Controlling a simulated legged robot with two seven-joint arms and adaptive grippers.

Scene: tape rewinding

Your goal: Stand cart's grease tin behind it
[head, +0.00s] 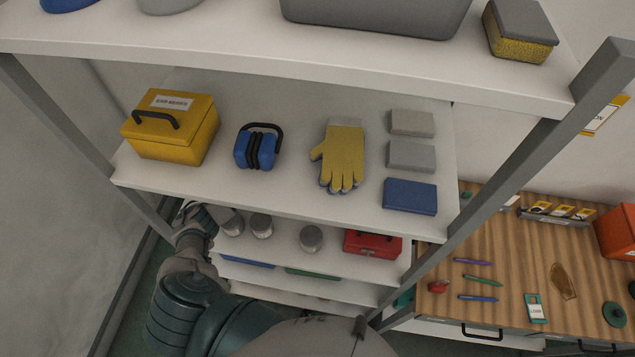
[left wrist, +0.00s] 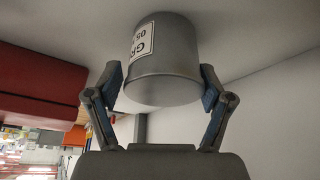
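Grey tins stand on the shelf below the one with the gloves: one at the left (head: 232,223), a second (head: 262,226) and a third (head: 311,238). My left gripper (head: 208,212) is beside the leftmost tin, partly hidden under the upper shelf. In the left wrist view a grey tin (left wrist: 165,60) with a white label, partly readable as "GR" and "05", sits between the fingers of my left gripper (left wrist: 163,85). The fingers are spread, one on each side; firm contact is not visible. My right gripper is not in view. I cannot make out a cart.
A red toolbox (head: 372,245) stands right of the tins. A grey post (head: 520,150) separates the rack from the wooden bench (head: 515,265).

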